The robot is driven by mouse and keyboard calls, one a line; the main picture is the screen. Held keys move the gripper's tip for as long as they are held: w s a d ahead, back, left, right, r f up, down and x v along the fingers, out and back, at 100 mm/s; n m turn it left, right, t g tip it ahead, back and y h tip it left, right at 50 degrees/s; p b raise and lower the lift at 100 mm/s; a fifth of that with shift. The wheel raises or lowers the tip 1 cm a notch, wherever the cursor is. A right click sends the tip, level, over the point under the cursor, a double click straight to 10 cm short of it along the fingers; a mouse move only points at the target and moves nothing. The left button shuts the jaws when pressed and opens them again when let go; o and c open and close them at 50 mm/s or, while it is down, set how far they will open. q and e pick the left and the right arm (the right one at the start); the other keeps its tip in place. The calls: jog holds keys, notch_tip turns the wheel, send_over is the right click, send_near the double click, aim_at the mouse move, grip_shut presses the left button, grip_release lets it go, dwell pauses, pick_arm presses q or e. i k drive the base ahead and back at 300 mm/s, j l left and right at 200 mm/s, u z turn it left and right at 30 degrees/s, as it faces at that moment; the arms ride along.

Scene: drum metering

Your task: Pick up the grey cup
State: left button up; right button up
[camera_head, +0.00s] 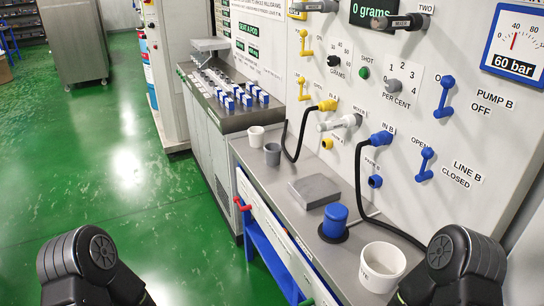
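The grey cup (272,154) stands upright on the metal bench (262,176), near its far end and close to the front edge. A white cup (256,136) stands just behind it on the left. At the bottom of the head view, dark rounded parts of my left and right arms show in the corners, well apart from the grey cup. Neither gripper's fingers can be seen.
A flat metal block (314,191), a blue capped container (334,221) and a larger white cup (382,266) stand nearer on the bench. Black hoses hang from the wall panel (390,80). A red-handled tap (242,203) sticks out at the bench front. The green floor at left is open.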

aim_at(273, 155)
jog(key=i+j, duration=0.4)
jog(key=j, duration=0.15)
jog(key=i+j, duration=0.8)
jog(key=j, duration=0.25)
jog(key=i+j+z, duration=0.1)
jog(key=i+j, duration=0.3)
jog(key=j+z, duration=0.1)
jog(key=z, duration=1.8)
